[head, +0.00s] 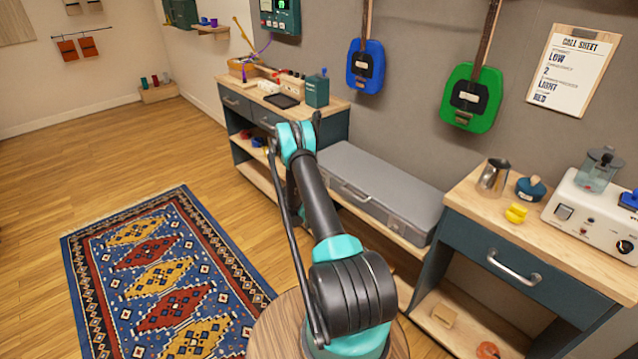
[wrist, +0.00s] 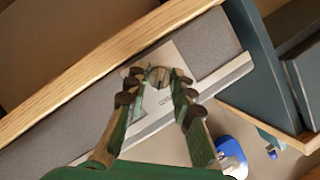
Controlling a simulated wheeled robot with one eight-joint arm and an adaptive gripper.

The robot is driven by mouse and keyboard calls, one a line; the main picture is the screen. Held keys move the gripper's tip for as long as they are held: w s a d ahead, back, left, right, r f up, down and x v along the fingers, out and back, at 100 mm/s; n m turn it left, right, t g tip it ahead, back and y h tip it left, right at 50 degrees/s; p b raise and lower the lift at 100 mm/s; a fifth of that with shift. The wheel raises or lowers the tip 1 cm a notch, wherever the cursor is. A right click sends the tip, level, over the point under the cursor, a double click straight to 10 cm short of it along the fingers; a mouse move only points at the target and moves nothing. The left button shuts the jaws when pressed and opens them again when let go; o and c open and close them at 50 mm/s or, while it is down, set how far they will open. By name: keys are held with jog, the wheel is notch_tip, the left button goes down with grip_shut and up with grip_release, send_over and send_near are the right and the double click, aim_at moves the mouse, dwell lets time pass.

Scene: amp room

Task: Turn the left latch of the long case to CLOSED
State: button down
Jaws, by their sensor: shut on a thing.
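The long grey case (head: 378,180) lies on a low shelf between two dark cabinets, its lid down and a handle (head: 356,193) on its front. In the wrist view its grey top (wrist: 205,50) and light metal edge strip (wrist: 225,75) run diagonally. The left latch (wrist: 158,77) is a small round part on a pale plate (wrist: 178,60). My gripper (wrist: 159,82) is shut on the latch, one finger on either side. The fingers partly cover it, and I cannot read its marking or turn angle. In the head view my arm hides my gripper and the latch.
The left cabinet (head: 237,104) stands close beside the case's left end; the right cabinet (head: 515,262) flanks the other end. In the wrist view a wooden edge (wrist: 75,75) runs along the case, and a blue object (wrist: 232,153) lies below right. The patterned rug (head: 160,270) is clear.

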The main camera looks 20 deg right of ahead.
jog(key=shift+w+a+n+g+h, duration=0.15)
jog(key=shift+n+g, duration=0.85)
jog(key=shift+n, duration=0.5)
jog(key=shift+d+n+g+h, duration=0.15)
jog(key=shift+n+g, duration=0.85)
jog(key=shift+n, duration=0.5)
jog(key=shift+a, duration=0.1)
jog(key=c, duration=1.3)
grip_release()
jog(key=shift+r, duration=0.1)
jog(key=v, duration=1.2)
